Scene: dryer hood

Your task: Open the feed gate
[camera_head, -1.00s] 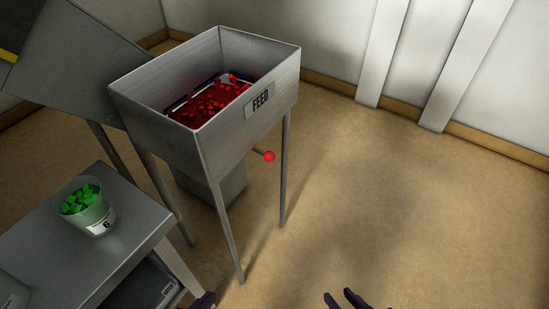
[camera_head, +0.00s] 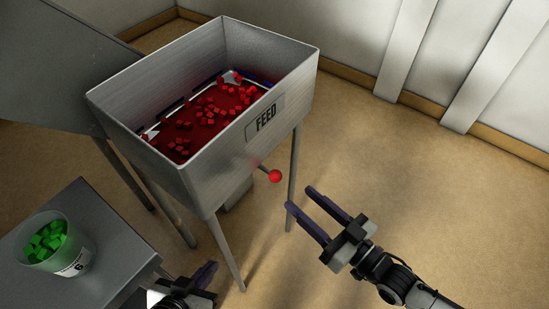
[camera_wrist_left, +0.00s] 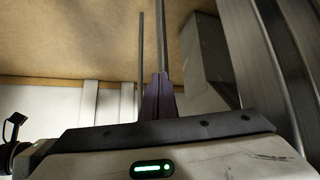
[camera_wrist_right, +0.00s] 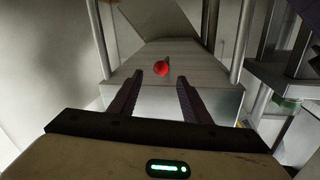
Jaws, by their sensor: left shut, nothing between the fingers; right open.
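The feed hopper (camera_head: 205,170) is an open-topped metal bin on legs, labelled FEED, with red cubes inside. A lever with a red ball knob (camera_head: 275,176) sticks out below its front wall; it also shows in the right wrist view (camera_wrist_right: 161,69), beyond and between the fingertips. My right gripper (camera_head: 300,198) is open and empty, just right of and below the knob, apart from it. My left gripper (camera_head: 212,268) is shut and empty, low near the hopper's front leg and the table. The gate itself cannot be made out.
A grey table (camera_head: 105,262) at lower left holds a bucket of green cubes (camera_head: 48,243). A large sloped metal housing (camera_head: 50,65) stands behind the hopper at left. The floor (camera_head: 430,200) to the right is clear.

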